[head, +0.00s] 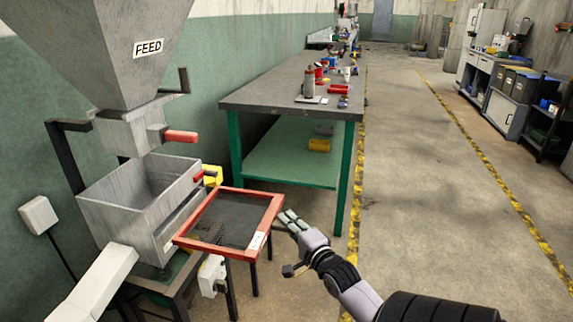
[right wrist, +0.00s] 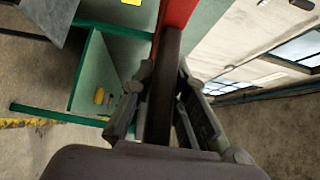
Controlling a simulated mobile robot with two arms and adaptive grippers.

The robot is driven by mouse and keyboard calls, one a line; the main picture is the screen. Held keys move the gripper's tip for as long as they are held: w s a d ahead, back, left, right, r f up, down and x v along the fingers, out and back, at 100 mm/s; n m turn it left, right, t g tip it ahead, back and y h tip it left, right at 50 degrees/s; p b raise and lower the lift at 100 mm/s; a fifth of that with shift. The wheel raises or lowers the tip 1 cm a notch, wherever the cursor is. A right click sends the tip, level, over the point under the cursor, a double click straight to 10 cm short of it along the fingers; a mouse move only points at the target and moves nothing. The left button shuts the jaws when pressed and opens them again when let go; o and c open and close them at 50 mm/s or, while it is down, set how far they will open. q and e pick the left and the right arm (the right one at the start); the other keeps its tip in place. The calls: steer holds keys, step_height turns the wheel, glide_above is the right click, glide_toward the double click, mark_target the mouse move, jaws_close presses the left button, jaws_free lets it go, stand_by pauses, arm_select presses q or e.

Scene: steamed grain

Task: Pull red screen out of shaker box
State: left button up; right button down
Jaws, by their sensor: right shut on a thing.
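The red screen (head: 228,220), a red frame around dark mesh with a small white label, lies roughly flat to the right of the grey shaker box (head: 143,205) in the head view. Its left edge is close to the box's right wall; whether any part is still inside I cannot tell. My right gripper (head: 284,223) is at the screen's right edge. In the right wrist view its fingers (right wrist: 160,95) are shut on a dark handle (right wrist: 168,60), with the red frame (right wrist: 178,12) just beyond. My left gripper is not in view.
A grey feed hopper (head: 110,40) hangs above the box, with a red handle (head: 181,136). A workbench (head: 270,90) with green legs and several small items stands behind the screen. The floor to the right (head: 410,180) is clear, with yellow-black lines.

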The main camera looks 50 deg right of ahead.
steer(key=shift+r, duration=0.25)
steer(key=shift+s, duration=0.1)
steer(key=shift+s+d+f+p, duration=0.1)
steer(key=shift+s+d+p, duration=0.3)
steer(key=shift+s, duration=0.5)
steer(key=shift+s+d+p, duration=0.25)
steer(key=shift+s+d, duration=0.15)
steer(key=shift+s, duration=0.45)
